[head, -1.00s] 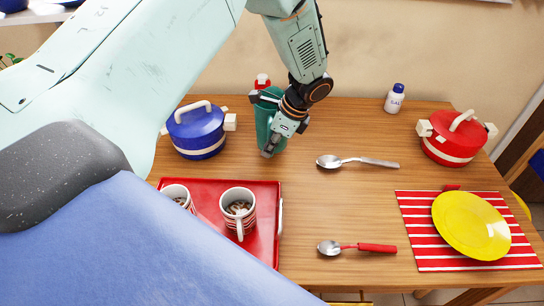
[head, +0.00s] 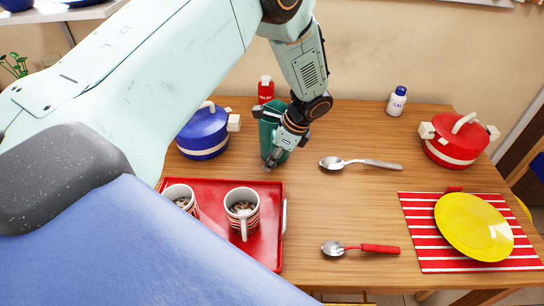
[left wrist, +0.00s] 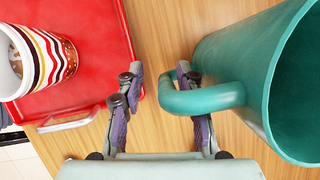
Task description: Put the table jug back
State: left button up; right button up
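The green table jug (head: 268,130) stands at the back of the wooden table, partly hidden behind my left gripper. My left gripper (head: 278,160) is in front of the jug, at its handle side. In the left wrist view the jug (left wrist: 285,80) fills the right side and its handle (left wrist: 215,98) sticks out to the left. There my left gripper (left wrist: 160,82) is open, with the handle's outer bend between its two fingers. One finger is at the handle loop; the other is apart from it on the left. My right gripper is not in view.
A red tray (head: 262,248) with two striped mugs (head: 242,212) lies in front. A blue pot (head: 203,135) stands left of the jug, a red bottle (head: 265,90) behind it. A spoon (head: 360,163) lies to the right. Further right are a red pot (head: 455,145) and yellow plate (head: 470,228).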

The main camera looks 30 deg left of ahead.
pick_arm(q)
jog(key=shift+w+f, duration=0.1)
jog(key=shift+w, duration=0.2)
jog(key=p+v, duration=0.1)
jog(key=v, duration=1.1)
jog(key=shift+s, duration=0.15)
jog(key=shift+a, duration=0.15)
dwell(0.9)
